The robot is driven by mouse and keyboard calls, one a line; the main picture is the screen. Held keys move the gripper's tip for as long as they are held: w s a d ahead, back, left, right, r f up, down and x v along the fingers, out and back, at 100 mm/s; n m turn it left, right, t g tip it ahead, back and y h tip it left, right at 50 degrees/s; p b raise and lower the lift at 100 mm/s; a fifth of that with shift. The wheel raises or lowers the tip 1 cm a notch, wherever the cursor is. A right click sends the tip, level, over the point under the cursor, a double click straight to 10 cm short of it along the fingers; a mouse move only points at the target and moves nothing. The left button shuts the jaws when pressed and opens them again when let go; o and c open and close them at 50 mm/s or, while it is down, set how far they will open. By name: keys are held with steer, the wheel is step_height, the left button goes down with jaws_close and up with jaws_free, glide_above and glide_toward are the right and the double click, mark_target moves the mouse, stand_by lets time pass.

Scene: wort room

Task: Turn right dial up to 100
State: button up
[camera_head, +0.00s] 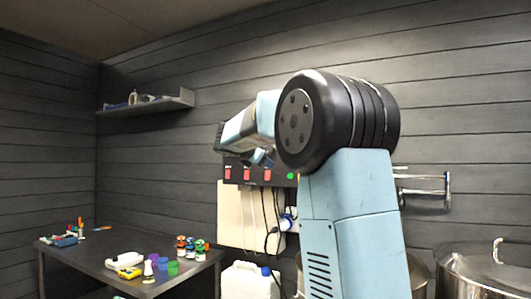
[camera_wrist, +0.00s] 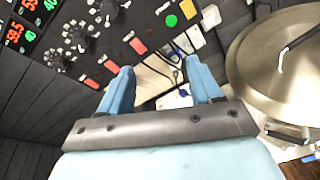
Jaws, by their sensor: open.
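The dark control panel (camera_wrist: 100,45) fills the upper left of the wrist view, tilted. Several black dials with pale scale marks sit on it, among them one dial (camera_wrist: 78,35) and another at the top edge (camera_wrist: 106,8). I cannot tell for sure which is the right dial, and the scale numbers are too small to read. Red and green digit displays (camera_wrist: 22,30) glow beside the dials. My gripper (camera_wrist: 160,82) is open and empty, its blue fingers apart, below the dials in the picture and touching none. In the head view my arm hides most of the panel (camera_head: 258,172).
Red switches (camera_wrist: 138,45), a green button (camera_wrist: 171,20) and a yellow button (camera_wrist: 188,9) line the panel's edge. Cables hang below it. A lidded steel pot (camera_wrist: 280,60) stands at the right. A table (camera_head: 100,262) with small bottles and a white jug (camera_head: 245,282) are lower left.

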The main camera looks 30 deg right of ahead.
mark_target(269, 151)
steer(key=w+d+r+n+t+h, duration=0.15)
steer(key=w+r+n, duration=0.3)
steer(key=w, duration=0.45)
steer(key=shift+n+h, duration=0.35)
steer(key=x, duration=1.3)
steer(key=shift+w+f, duration=0.25)
steer(key=shift+w, duration=0.15)
steer(key=shift+c, duration=0.3)
